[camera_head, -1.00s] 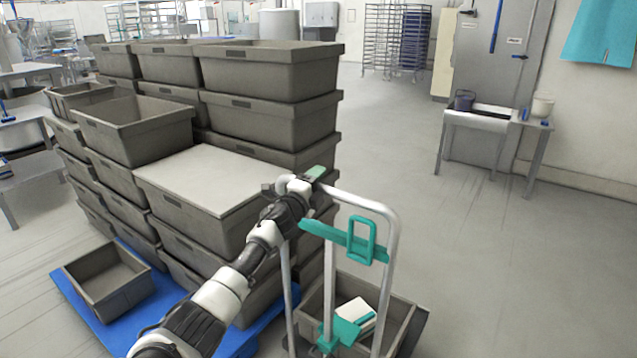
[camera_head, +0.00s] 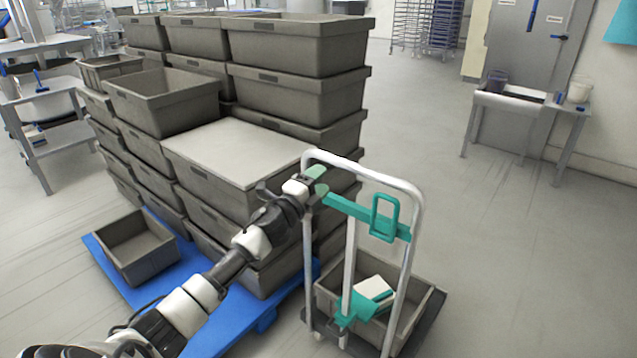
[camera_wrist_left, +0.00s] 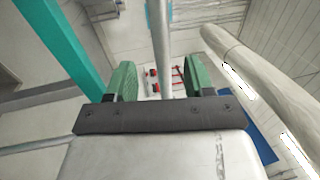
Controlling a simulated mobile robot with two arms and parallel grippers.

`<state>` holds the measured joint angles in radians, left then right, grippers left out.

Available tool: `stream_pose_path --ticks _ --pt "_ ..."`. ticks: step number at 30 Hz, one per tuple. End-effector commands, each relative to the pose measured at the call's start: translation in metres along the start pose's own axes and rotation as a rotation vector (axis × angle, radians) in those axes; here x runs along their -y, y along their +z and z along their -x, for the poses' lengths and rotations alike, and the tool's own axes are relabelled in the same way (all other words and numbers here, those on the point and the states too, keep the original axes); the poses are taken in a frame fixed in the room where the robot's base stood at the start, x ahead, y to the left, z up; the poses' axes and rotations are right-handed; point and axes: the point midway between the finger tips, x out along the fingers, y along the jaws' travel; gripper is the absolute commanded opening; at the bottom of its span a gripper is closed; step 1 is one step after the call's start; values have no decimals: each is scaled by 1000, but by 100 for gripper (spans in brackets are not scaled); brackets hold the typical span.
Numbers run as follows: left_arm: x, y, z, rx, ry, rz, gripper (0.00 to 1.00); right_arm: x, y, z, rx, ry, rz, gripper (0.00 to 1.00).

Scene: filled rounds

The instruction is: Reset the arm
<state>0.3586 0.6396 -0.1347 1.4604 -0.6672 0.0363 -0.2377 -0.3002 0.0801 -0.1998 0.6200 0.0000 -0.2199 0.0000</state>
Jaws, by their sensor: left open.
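My left arm comes in from the lower left, and its gripper (camera_head: 318,181) is at the upper left part of the trolley's metal handle frame (camera_head: 417,215). In the left wrist view the two green fingers (camera_wrist_left: 159,82) stand apart, with a gap between them. A metal tube (camera_wrist_left: 160,45) shows beyond the gap; I cannot tell whether it lies between the fingers. Nothing is seen held. The right gripper is not in view.
Grey crates (camera_head: 297,95) stand stacked on a blue pallet (camera_head: 205,325) close behind my left arm. The trolley carries a grey crate (camera_head: 425,292) with a white and teal item (camera_head: 372,290). A teal bar (camera_head: 345,205) crosses the handle frame. Floor on the right is clear.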

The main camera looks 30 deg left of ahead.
Motion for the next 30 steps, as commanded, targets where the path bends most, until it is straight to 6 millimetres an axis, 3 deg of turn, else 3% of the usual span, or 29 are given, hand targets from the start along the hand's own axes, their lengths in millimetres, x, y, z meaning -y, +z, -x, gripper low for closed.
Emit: stream_pose_path --ticks 14,17,20,23,26,30 --pt "0 0 0 0 0 0 53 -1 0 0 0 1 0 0" --pt "-10 0 2 8 19 18 53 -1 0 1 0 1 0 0" --pt "-46 1 12 38 83 86 53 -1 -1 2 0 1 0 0" --pt "-106 1 35 96 191 198 53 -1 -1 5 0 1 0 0" --pt "-174 -4 70 173 318 326 53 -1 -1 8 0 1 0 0" --pt "-261 -17 134 294 490 489 53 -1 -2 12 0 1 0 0"
